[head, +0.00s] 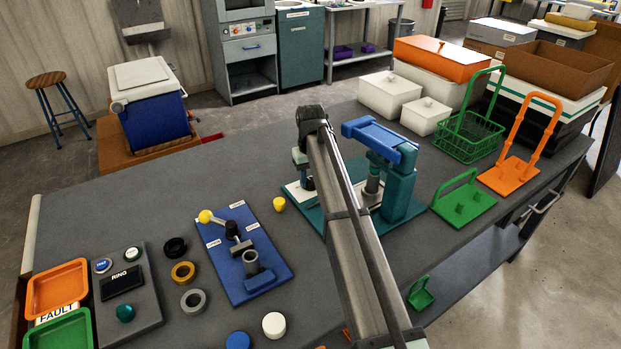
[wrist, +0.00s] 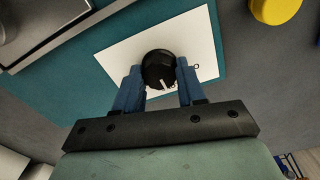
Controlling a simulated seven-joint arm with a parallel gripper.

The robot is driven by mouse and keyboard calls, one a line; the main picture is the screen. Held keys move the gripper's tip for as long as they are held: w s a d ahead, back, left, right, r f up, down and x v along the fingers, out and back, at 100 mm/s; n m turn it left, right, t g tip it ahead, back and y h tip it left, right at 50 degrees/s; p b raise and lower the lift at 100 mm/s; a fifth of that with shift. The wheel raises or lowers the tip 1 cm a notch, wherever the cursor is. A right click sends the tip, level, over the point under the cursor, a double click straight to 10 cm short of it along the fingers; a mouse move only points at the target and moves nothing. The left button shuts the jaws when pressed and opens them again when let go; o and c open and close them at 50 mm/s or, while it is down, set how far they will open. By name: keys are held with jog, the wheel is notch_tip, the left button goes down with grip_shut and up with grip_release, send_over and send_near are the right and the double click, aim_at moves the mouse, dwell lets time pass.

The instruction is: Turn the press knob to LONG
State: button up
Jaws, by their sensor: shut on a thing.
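The press (head: 398,190) is a teal stand with a blue top, on a teal base right of my arm in the head view. In the wrist view, its black round knob (wrist: 157,62) sits on a white plate (wrist: 203,45) on the teal base (wrist: 75,68). The knob has a short white pointer mark toward the bottom of the picture, slightly right. My gripper (wrist: 158,76) has its blue fingers on both sides of the knob, shut on it. Any labels on the plate are mostly hidden or too small to read. In the head view my arm hides the knob.
A blue board with a lever (head: 240,265) is to the left. A green basket (head: 470,140) and green holder (head: 463,205) stand to the right.

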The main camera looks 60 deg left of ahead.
aim_at(311, 180)
jog(key=shift+m, duration=0.3)
jog(key=o, duration=1.1)
jog(key=shift+c, duration=0.2)
notch_tip(311, 180, up, 14)
dwell(0.6)
